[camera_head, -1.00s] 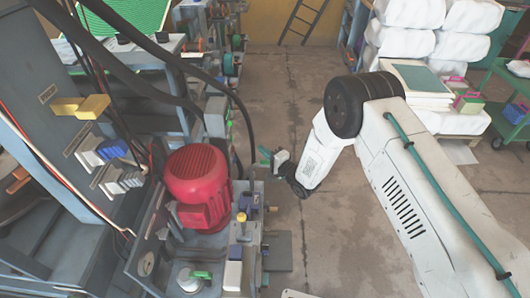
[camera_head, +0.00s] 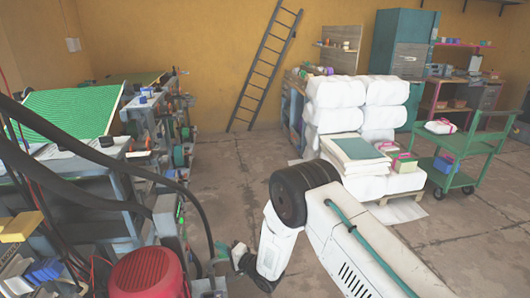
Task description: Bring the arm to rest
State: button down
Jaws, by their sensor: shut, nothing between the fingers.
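My white arm reaches in from the lower right of the head view, with a dark round joint near its top and a teal cable along it. It bends down and left to my gripper (camera_head: 225,257), which is small in view and beside the machine at the lower left. Its fingers point left, away from the forearm, and are shut with nothing visible between them. I cannot tell whether the fingertips touch the machine's edge behind them.
A red motor (camera_head: 148,274) and black hoses stand close left of my gripper. A green-topped machine (camera_head: 72,107) is farther back. White bundles (camera_head: 335,92) on a pallet and a green cart (camera_head: 465,160) stand at the right. Concrete floor (camera_head: 230,180) lies open in the middle.

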jog(key=s+d+f+n+g+h, duration=0.2)
jog(key=d+f+n+g+h, duration=0.1)
jog(key=d+f+h, duration=0.45)
jog(key=s+d+r+n+g+h, duration=0.35)
jog(key=d+r+h, duration=0.25)
jog(key=d+r, duration=0.9)
jog(key=s+d+r+g+h, duration=0.1)
jog(key=s+d+r+g, duration=0.1)
jog(key=s+d+r, duration=0.6)
jog(key=s+d+r+g+h, duration=0.1)
jog(key=s+d+r, duration=0.6)
jog(key=r, duration=0.4)
jog(key=s+d+r, duration=0.3)
jog(key=s+r, duration=0.2)
jog(key=s, duration=0.1)
jog(key=s+d+r+t, duration=0.1)
jog(key=s+d+r, duration=0.2)
jog(key=s, duration=0.3)
jog(key=s+d+r+m, duration=0.1)
jog(key=s+d+r, duration=0.2)
jog(key=s+r, duration=0.3)
jog(key=shift+s+r+t+y, duration=0.35)
jog(key=shift+s, duration=0.2)
